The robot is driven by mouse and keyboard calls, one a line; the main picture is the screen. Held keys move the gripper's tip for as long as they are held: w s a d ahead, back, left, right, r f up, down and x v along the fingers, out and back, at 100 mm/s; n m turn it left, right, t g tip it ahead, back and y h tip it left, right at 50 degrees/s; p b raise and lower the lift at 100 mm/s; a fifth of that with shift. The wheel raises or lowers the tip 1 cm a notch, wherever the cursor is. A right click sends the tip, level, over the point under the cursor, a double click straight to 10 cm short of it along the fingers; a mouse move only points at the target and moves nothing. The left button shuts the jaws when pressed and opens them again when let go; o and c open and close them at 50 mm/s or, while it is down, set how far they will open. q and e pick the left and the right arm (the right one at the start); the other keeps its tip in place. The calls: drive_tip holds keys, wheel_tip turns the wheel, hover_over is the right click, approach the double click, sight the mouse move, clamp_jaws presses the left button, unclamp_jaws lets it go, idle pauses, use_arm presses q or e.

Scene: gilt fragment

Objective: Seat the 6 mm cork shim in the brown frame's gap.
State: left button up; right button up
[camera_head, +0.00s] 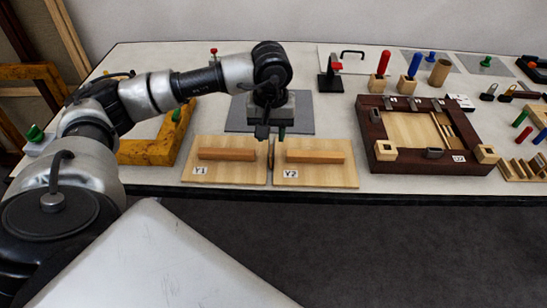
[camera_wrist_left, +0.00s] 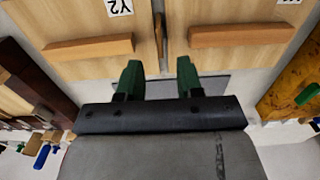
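The dark brown frame (camera_head: 372,125) lies on the table right of centre, with a pale panel (camera_head: 405,130) inside it. I cannot tell which piece is the 6 mm cork shim or make out the gap clearly. My left gripper (camera_head: 270,132) is above the table, left of the frame, near the inner edges of boards Y1 (camera_head: 190,172) and Y2 (camera_head: 350,175). In the left wrist view its green fingers (camera_wrist_left: 159,80) are apart with nothing seen between them. My right gripper is not in view.
Each board carries a wooden bar (camera_head: 227,154). A yellow frame (camera_head: 140,152) lies to the left under my left arm. A grey mat (camera_head: 305,122) lies behind the boards. Pegs in blocks (camera_head: 378,83) stand behind the brown frame. A slotted rack (camera_head: 525,170) stands right of it.

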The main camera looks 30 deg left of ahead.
sight(271, 150)
use_arm(q)
drive_tip(key=shift+f, duration=0.55)
drive_tip(key=shift+s+f, duration=0.1)
drive_tip(key=shift+f, duration=0.1)
drive_tip(key=shift+s+f, duration=0.1)
drive_tip(key=shift+f, duration=0.25)
drive_tip(key=f, duration=0.1)
drive_tip(key=f+p, duration=0.1)
drive_tip(key=f, duration=0.1)
drive_tip(key=shift+s+d+f, duration=0.15)
drive_tip(key=shift+d+f, duration=0.05)
drive_tip(key=shift+f, duration=0.1)
drive_tip(key=shift+f+p, duration=0.3)
drive_tip(key=shift+f, duration=0.2)
clamp_jaws()
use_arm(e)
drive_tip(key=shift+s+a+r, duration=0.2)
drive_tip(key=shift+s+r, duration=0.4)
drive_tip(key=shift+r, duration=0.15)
